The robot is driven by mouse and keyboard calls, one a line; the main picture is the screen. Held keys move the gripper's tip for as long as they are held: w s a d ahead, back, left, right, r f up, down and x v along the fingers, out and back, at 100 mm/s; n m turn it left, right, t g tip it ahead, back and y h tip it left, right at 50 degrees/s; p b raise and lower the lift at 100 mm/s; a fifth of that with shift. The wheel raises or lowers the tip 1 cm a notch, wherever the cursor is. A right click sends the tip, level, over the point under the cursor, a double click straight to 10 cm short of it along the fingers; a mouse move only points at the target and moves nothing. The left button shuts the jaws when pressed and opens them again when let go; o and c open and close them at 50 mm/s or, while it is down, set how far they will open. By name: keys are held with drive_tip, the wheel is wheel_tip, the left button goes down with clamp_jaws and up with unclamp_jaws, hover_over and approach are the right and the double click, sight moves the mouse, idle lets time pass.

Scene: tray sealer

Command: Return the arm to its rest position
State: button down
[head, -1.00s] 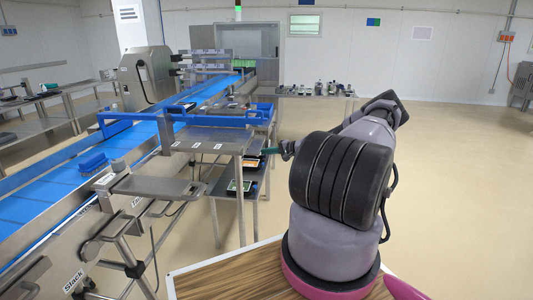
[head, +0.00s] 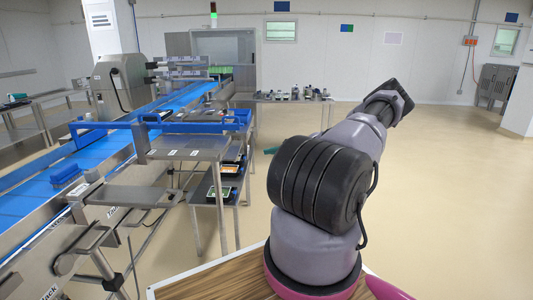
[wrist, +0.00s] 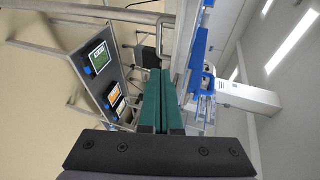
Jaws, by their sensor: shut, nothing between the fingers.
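My gripper shows in the wrist view (wrist: 160,80) as two long green fingers pressed together, with nothing between them. In the head view only a small green tip of it (head: 271,150) shows beside my grey and black arm. The arm is folded and hides the rest of the gripper. The gripper is clear of the conveyor and the shelves.
The blue conveyor (head: 95,150) runs along the left, with a blue brush (head: 68,173) on it. Open floor (head: 450,180) lies to the right.

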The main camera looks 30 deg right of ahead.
idle(0.3)
drive_tip(key=s+a+r+n+g+h, duration=0.25)
drive_tip(key=s+a+r+g, duration=0.2)
drive_tip(key=a+r, duration=0.75)
drive_tip(key=s+a+r+n+g+h, duration=0.2)
drive_tip(key=s+a+r+n+g, duration=0.3)
drive_tip(key=a+r, duration=0.65)
drive_tip(key=s+a+r+t+h, duration=0.2)
drive_tip(key=s+a+r, duration=0.5)
drive_tip(key=s+r, duration=0.5)
drive_tip(key=s+a+r+m+t, duration=0.1)
drive_tip(key=s+r, duration=0.1)
drive_tip(key=s, duration=0.6)
drive_tip(key=s+a+r+t, duration=0.1)
drive_tip(key=s+t, duration=0.1)
drive_tip(key=s, duration=0.7)
drive_tip(key=shift+a+r+m, duration=0.25)
drive_tip(key=shift+r+m, duration=0.1)
